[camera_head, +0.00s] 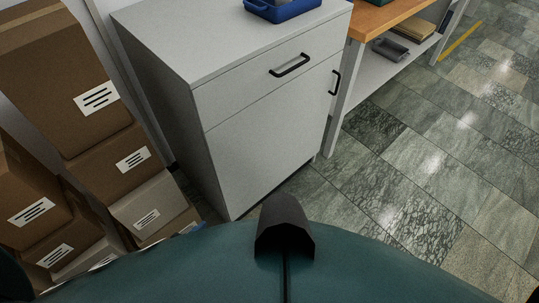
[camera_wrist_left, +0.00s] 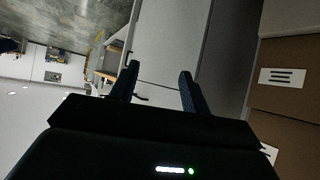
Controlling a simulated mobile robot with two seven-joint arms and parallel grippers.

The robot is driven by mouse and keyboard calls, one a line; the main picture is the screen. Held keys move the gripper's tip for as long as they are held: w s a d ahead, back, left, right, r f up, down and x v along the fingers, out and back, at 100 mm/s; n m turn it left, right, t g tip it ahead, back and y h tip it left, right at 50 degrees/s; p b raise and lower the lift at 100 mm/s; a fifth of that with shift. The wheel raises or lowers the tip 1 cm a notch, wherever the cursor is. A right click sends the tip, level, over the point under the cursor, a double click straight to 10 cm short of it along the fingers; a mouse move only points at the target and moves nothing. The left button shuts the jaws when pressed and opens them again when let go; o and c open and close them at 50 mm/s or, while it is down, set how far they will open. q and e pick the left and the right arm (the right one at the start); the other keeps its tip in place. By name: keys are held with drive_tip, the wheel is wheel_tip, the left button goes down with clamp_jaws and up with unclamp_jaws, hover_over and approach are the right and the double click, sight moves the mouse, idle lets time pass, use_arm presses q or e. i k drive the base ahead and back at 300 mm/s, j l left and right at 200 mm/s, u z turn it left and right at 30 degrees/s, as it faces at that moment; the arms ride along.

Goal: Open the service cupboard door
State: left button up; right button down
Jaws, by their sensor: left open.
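The service cupboard (camera_head: 160,75) is a grey cabinet in the head view, with a drawer above and a door (camera_head: 270,135) below. The door looks shut, flush with the front. Its black upright handle (camera_head: 335,82) is near the door's upper right edge. The drawer has its own black bar handle (camera_head: 290,65). My left gripper (camera_wrist_left: 159,68) shows only in the left wrist view, its two dark fingers apart with nothing between them. The grey cupboard front (camera_wrist_left: 172,45) lies beyond the fingers, apart from them. My right gripper is in neither view.
Stacked cardboard boxes (camera_head: 105,165) stand left of the cupboard. A blue tray (camera_head: 283,8) sits on its top. A wooden-topped bench (camera_head: 385,14) with a lower shelf adjoins on the right. The tiled floor (camera_head: 420,160) in front and to the right is clear.

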sight(256, 149)
drive_tip(key=i+l, duration=0.1)
drive_tip(key=l, duration=0.2)
drive_tip(key=i+l+z, duration=0.1)
drive_tip(key=l, duration=0.2)
drive_tip(key=i+l, duration=0.15)
drive_tip(key=l, duration=0.2)
drive_tip(key=i+l+z, duration=0.15)
drive_tip(key=i+l, duration=0.55)
drive_tip(key=i+j, duration=0.05)
drive_tip(key=i, duration=0.05)
